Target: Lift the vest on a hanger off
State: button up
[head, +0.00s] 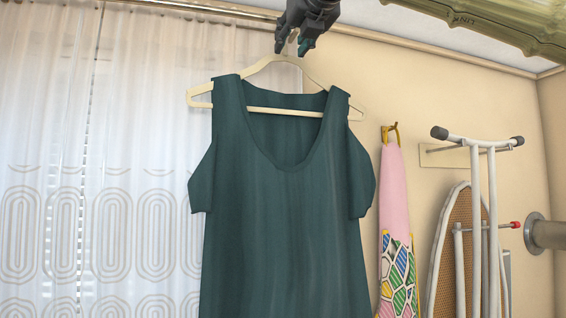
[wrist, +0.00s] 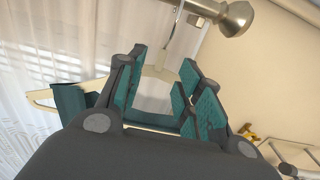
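A dark teal sleeveless vest (head: 290,210) hangs upright on a cream hanger (head: 268,112) in the head view. My gripper (head: 294,46) is above it, its fingers on either side of the hanger's neck. In the wrist view, my gripper (wrist: 160,88) is open, with a clear gap between its teal pads. The hanger (wrist: 155,76) shows in that gap, and its thin hook (wrist: 178,32) runs up to a metal rod (wrist: 205,8). Part of the vest (wrist: 70,102) shows left of the fingers. Whether any pad touches the hanger is unclear.
White curtains (head: 90,150) hang behind on the left. A pink patterned cloth (head: 395,200) hangs on a yellow hook at right. The rod's round finial (wrist: 238,16) is close to the fingers.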

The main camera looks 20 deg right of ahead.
aim_at(286, 49)
jog(key=shift+w+r, duration=0.1)
jog(key=shift+w, duration=0.1)
jog(key=shift+w+r+p, duration=0.15)
jog(key=shift+r+p, duration=0.1)
jog(key=shift+p, duration=0.15)
jog(key=shift+w+f+p, duration=0.15)
jog(key=shift+w+p, duration=0.8)
jog(key=shift+w, duration=1.3)
grip_shut()
